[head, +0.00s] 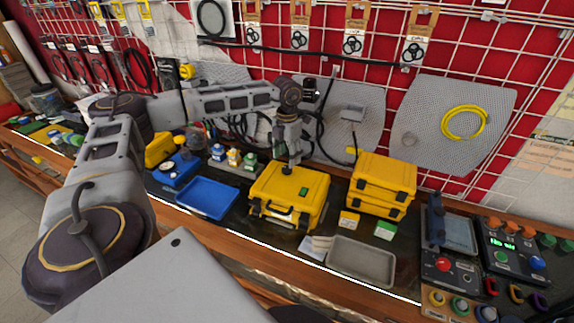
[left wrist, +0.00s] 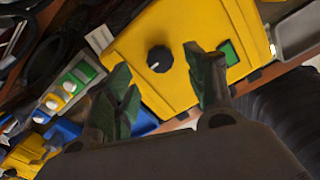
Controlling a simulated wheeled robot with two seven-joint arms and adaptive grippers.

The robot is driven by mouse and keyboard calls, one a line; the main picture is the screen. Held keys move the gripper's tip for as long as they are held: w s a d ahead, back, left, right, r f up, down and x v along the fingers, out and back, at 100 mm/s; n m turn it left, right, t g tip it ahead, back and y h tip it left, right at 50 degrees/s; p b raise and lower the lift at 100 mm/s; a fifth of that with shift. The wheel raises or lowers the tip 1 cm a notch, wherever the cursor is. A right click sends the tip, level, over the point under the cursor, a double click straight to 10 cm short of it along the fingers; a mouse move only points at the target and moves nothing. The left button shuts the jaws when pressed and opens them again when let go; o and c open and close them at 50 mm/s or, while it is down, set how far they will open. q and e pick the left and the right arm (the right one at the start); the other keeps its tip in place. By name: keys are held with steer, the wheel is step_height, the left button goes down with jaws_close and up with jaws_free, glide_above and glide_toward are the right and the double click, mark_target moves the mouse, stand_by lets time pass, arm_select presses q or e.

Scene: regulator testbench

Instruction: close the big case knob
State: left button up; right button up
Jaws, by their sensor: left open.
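The big yellow case (head: 289,197) lies closed on the bench in the head view, with a black handle and latches on its front. Its black round knob (left wrist: 159,58), with a white mark, sits on the lid beside a green label (left wrist: 228,53) in the left wrist view. My left gripper (head: 288,168) points down just above the lid. In the left wrist view its greenish fingers (left wrist: 160,82) are spread apart, with the knob beyond and between them. I cannot tell whether they touch it. In the head view the gripper hides the knob. My right gripper is not in view.
Two stacked smaller yellow cases (head: 383,184) stand to the right. A blue tray (head: 207,197) lies to the left and a grey tray (head: 361,262) at the front right. Control boxes (head: 450,268) stand at the far right. A wire grid wall (head: 450,70) rises behind.

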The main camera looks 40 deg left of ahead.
mark_target(287, 168)
arm_select(q)
steer(key=shift+f+p, duration=0.3)
steer(key=shift+f, duration=2.2)
steer(key=shift+c, duration=0.3)
steer(key=c, duration=1)
